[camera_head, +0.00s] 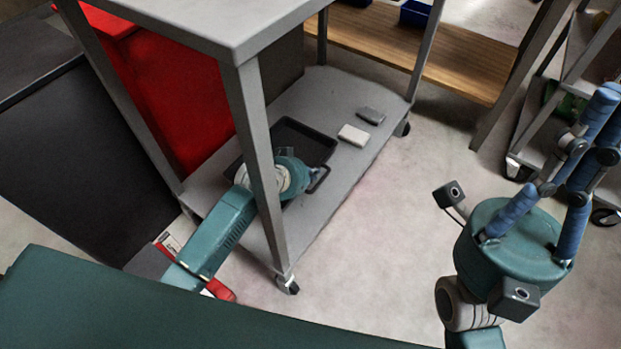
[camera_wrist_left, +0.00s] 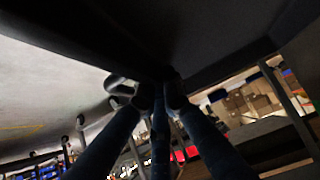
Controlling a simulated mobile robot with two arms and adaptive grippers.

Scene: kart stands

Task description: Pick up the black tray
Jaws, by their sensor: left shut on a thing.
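The black tray (camera_head: 311,140) lies on the lower shelf of a grey kart, partly hidden behind a kart leg and my left arm. My left gripper (camera_head: 317,180) is at the tray's near right edge, shut on its rim or handle; the exact contact is small and partly hidden. In the left wrist view the dark tray (camera_wrist_left: 225,35) fills the top, and my left fingers (camera_wrist_left: 158,95) close together against its edge beside a grey loop-shaped handle (camera_wrist_left: 121,86). My right gripper (camera_head: 606,120) is raised at the right, apart from the tray, its fingertips close to the picture's edge.
The kart's lower shelf (camera_head: 325,205) also holds a white box (camera_head: 353,135) and a grey box (camera_head: 370,115) right of the tray. Kart legs (camera_head: 258,160) and the upper shelf (camera_head: 225,18) frame the tray.

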